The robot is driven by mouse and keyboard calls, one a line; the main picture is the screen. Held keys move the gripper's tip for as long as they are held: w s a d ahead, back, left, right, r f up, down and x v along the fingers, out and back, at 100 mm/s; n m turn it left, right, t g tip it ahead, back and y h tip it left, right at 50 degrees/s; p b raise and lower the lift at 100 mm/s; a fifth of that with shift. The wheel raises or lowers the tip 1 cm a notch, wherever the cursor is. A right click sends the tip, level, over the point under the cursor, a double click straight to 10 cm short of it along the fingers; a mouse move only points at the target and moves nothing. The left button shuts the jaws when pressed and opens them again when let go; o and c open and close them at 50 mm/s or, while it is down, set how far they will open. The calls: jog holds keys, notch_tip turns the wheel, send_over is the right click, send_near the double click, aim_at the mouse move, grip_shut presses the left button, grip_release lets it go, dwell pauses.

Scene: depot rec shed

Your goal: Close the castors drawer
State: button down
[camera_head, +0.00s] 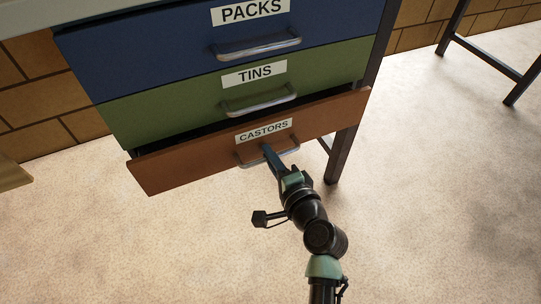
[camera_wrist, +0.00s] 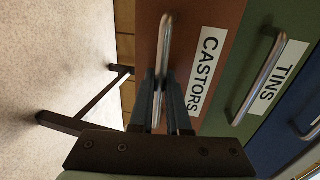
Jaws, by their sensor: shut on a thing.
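The castors drawer (camera_head: 190,165) is the lowest of a stack of drawers, with a brown-orange front and a white label reading CASTORS. It stands partly out, with a dark gap above its front. My gripper (camera_head: 267,150) is at the drawer's metal bar handle (camera_head: 287,153). In the wrist view my gripper (camera_wrist: 161,78) has its fingers around the handle (camera_wrist: 165,45), shut on it. The fingers hide part of the handle.
The green TINS drawer (camera_head: 180,105) and blue PACKS drawer (camera_head: 150,50) are above, each with a bar handle. A dark cabinet leg (camera_head: 341,155) stands at the right. A dark-framed stand (camera_head: 485,65) is at the upper right. The floor (camera_head: 440,200) in front is clear.

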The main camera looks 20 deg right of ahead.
aim_at(263, 143)
jog(key=x, duration=0.4)
jog(key=shift+r, duration=0.4)
jog(key=shift+w+r, duration=0.1)
jog(key=c, duration=0.9)
grip_release()
jog(key=shift+w, duration=0.1)
jog(key=shift+r, duration=0.1)
jog(key=p+v, duration=0.1)
jog(key=v, duration=0.3)
jog(key=p+v, duration=0.1)
jog(key=v, duration=0.3)
jog(key=p+v, duration=0.2)
jog(key=v, duration=0.3)
jog(key=shift+f, duration=0.3)
